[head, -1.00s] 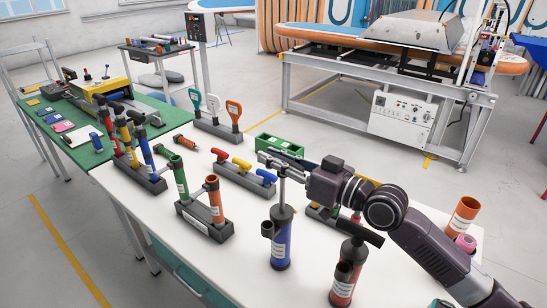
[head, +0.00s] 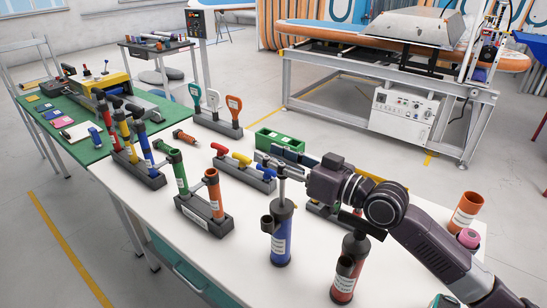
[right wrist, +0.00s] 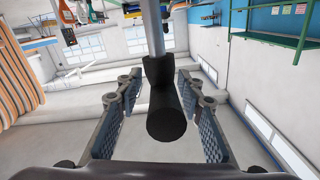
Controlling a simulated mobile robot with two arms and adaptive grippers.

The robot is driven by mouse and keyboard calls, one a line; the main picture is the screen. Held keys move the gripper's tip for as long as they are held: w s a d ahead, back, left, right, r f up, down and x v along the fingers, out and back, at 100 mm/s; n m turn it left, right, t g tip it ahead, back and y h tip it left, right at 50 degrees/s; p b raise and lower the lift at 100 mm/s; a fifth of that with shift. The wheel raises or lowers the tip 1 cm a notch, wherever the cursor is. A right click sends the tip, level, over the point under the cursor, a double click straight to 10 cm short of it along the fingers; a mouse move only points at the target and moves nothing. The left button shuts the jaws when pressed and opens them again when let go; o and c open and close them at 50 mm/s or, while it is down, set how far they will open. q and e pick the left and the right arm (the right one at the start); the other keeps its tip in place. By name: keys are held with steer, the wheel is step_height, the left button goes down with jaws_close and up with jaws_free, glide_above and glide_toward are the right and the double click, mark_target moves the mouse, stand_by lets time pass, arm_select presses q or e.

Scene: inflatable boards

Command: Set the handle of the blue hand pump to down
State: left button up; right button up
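The blue hand pump (head: 281,240) stands upright on the white table. Its metal rod (head: 282,188) sticks up out of the black cap, so the handle is raised. In the head view my right gripper (head: 272,158) is at the top of the rod and mostly hides the handle. In the right wrist view the black handle (right wrist: 172,112) lies between the two open fingers, with a gap on each side. The rod also shows there (right wrist: 152,28). My left gripper is not in view.
A red pump (head: 345,275) with a black handle stands close by, below my right arm. Pump racks (head: 205,215) stand to the left, a green bin (head: 280,144) behind. An orange cup (head: 465,212) is at the right. The table's front left is clear.

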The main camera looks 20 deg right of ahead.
step_height(320, 180, up, 10)
steer(key=shift+f, duration=0.25)
steer(key=shift+f, duration=0.1)
